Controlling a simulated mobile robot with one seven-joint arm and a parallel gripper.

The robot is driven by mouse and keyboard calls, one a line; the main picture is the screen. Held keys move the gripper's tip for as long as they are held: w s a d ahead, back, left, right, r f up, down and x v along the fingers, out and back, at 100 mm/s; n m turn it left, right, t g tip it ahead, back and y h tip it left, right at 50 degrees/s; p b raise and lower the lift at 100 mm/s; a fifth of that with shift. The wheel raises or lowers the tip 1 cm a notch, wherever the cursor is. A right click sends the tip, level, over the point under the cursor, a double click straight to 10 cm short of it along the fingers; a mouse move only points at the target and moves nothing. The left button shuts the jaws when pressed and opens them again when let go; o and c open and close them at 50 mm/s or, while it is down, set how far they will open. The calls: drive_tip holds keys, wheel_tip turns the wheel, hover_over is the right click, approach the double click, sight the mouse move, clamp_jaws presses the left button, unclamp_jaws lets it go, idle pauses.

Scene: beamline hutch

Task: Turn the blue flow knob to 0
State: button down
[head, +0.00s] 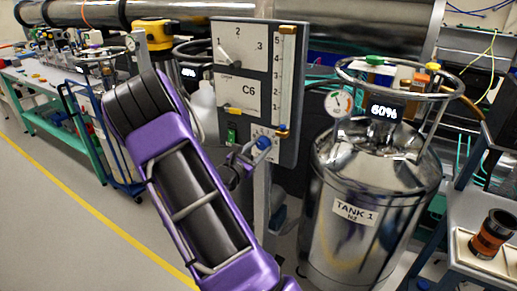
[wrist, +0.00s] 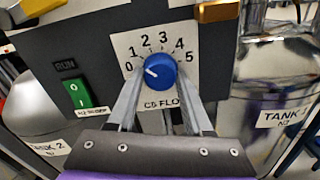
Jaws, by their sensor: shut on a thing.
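The blue flow knob (wrist: 160,71) sits on a white dial plate (wrist: 121,44) marked 0 to 5, with a partly covered "C6 FLO" label below. Its white pointer mark is on the left side and points left, near the 0. In the head view the knob (head: 263,142) shows at the lower part of the dark C6 panel (head: 290,100). My gripper (wrist: 160,80) is shut on the knob, one finger on each side from below. In the head view my gripper (head: 250,153) reaches the knob from the lower left, and its fingertips are hard to make out.
A green switch (wrist: 78,94) marked RUN is left of the dial. Tank 1 (head: 370,190), reading 60%, stands close on the right. Open floor (head: 60,220) lies left.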

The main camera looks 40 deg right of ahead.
drive_tip(key=shift+r+n+p, duration=0.1)
drive_tip(key=shift+n+p, duration=2.6)
drive_tip(key=shift+n, duration=0.3)
drive_tip(key=shift+s, duration=0.1)
drive_tip(key=shift+c, duration=1.5)
unclamp_jaws()
drive_tip(key=v, duration=1.7)
drive_tip(key=shift+a, duration=0.2)
